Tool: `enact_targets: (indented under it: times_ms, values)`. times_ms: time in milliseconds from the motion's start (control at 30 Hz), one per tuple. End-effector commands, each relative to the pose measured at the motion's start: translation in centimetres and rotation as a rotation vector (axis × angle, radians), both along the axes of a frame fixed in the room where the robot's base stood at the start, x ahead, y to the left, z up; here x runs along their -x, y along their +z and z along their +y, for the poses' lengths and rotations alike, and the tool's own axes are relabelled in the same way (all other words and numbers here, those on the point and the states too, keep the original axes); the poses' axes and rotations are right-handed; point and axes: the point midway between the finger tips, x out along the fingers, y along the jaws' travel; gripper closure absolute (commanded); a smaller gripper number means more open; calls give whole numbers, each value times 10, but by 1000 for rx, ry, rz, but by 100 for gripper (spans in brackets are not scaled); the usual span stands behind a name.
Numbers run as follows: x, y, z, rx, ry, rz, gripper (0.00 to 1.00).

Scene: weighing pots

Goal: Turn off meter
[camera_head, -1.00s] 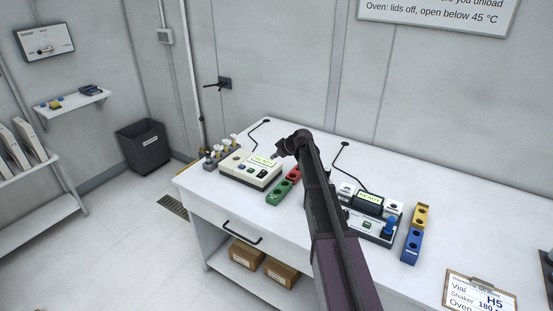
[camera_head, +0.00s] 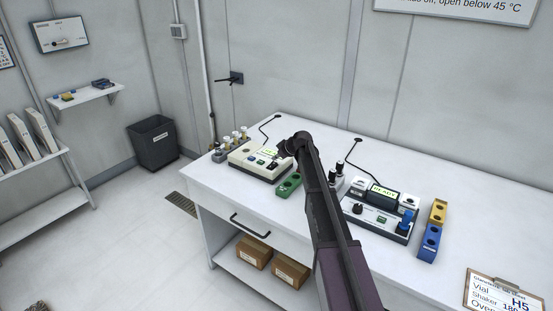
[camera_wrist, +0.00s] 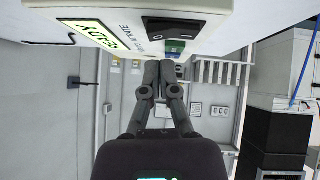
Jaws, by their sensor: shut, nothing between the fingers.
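The cream meter (camera_head: 251,165) stands at the left end of the white bench in the head view, with a lit display. In the wrist view the meter (camera_wrist: 205,12) fills the top, upside down. Its yellow-green display (camera_wrist: 92,32) reads READY. A black rocker switch (camera_wrist: 190,27) and a green button (camera_wrist: 175,46) show on its face. My gripper (camera_wrist: 158,66) is shut and empty, its fingertips close to the green button; contact cannot be told. In the head view my gripper (camera_head: 281,160) is by the meter's right side, partly hidden by my arm.
A dark device (camera_head: 378,222) with a READY display and knobs stands right of my arm. A green block (camera_head: 289,186) lies beside the meter, and a blue block (camera_head: 430,242) farther right.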

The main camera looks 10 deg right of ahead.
Motion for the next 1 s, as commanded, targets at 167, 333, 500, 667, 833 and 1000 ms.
enact_targets:
  times_ms: [167, 333, 500, 667, 833, 1000]
  values:
    - [-1, -13, -1, 0, 0, 0, 100]
    - [-1, -17, -2, 0, 0, 0, 100]
    - [-1, -17, -2, 0, 0, 0, 100]
    - [-1, -17, -2, 0, 0, 0, 100]
    - [-2, -17, 0, -1, 2, 2, 100]
    - [-3, -19, 10, -14, 13, 14, 100]
